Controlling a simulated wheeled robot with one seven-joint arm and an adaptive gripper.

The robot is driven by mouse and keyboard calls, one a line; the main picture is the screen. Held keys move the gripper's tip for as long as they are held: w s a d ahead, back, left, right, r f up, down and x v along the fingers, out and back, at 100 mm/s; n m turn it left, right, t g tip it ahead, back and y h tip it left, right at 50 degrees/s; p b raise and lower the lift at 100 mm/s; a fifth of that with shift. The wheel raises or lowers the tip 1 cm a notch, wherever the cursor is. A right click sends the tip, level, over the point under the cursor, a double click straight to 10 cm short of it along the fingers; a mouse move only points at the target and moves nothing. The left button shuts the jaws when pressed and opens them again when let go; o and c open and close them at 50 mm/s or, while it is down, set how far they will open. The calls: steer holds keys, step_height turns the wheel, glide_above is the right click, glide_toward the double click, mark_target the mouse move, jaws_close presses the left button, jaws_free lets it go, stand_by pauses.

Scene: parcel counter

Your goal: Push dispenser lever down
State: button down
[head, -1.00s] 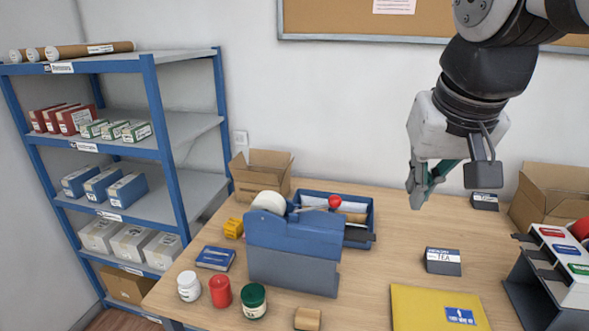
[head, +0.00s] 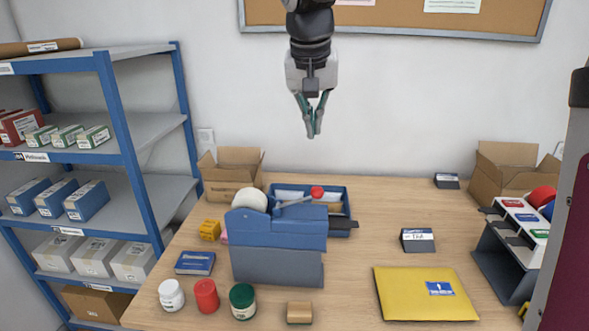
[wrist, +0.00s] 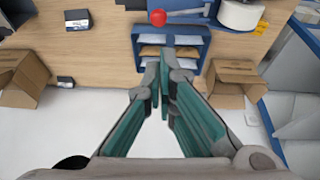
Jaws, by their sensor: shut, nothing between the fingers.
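The blue tape dispenser (head: 278,250) stands on the counter left of centre in the head view. Its grey lever (head: 293,202) with a red knob (head: 317,192) sticks out at the top, sloping slightly up to the right. In the wrist view the red knob (wrist: 158,18) and the lever (wrist: 190,12) show at the top edge. My gripper (head: 314,133) is shut and empty, pointing down, well above the knob and apart from it. In the wrist view its green-padded fingers (wrist: 164,82) meet at the tips.
A blue tray (head: 340,229) with packets sits behind the dispenser. Open cardboard boxes (head: 232,179) (head: 505,178) stand at the back. Jars (head: 206,296) and a yellow envelope (head: 408,305) lie in front. Blue shelving (head: 110,105) stands left. The counter's middle right is mostly clear.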

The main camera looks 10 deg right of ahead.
steer(key=p+x, duration=0.1)
steer(key=x, duration=0.3)
steer(key=s+x, duration=0.1)
steer(key=x, duration=0.4)
steer(key=p+x, duration=0.1)
steer(key=x, duration=0.4)
steer(key=shift+s+f+p, duration=0.15)
steer(key=shift+f+p, duration=0.05)
steer(key=shift+p, duration=0.1)
